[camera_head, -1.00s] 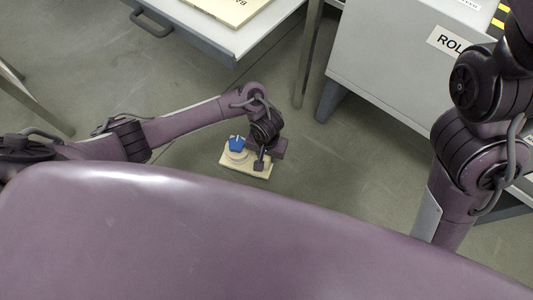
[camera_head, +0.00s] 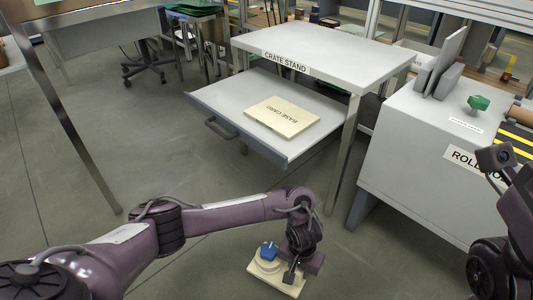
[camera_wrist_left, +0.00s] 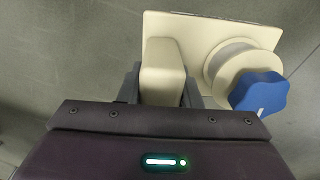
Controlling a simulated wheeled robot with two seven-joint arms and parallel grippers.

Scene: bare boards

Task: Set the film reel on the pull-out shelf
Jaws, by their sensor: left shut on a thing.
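The film reel (camera_head: 267,265) is a cream round spool with a blue knob on a cream plate with a raised block. It also shows in the left wrist view (camera_wrist_left: 228,62). My left gripper (camera_head: 287,277) is shut on the block, one finger on each side (camera_wrist_left: 163,88), and holds the reel above the floor. The pull-out shelf (camera_head: 225,100) is a light grey tray with a dark front handle, out from under the crate stand. It is farther off than the gripper. A cream board marked BASE CARD (camera_head: 283,117) lies on it.
The crate stand's top (camera_head: 320,50) overhangs the shelf's back part, with a metal leg (camera_head: 347,150) at right. A grey cabinet (camera_head: 420,150) stands right, carrying a green knob (camera_head: 478,103). My right arm's parts show at the right edge.

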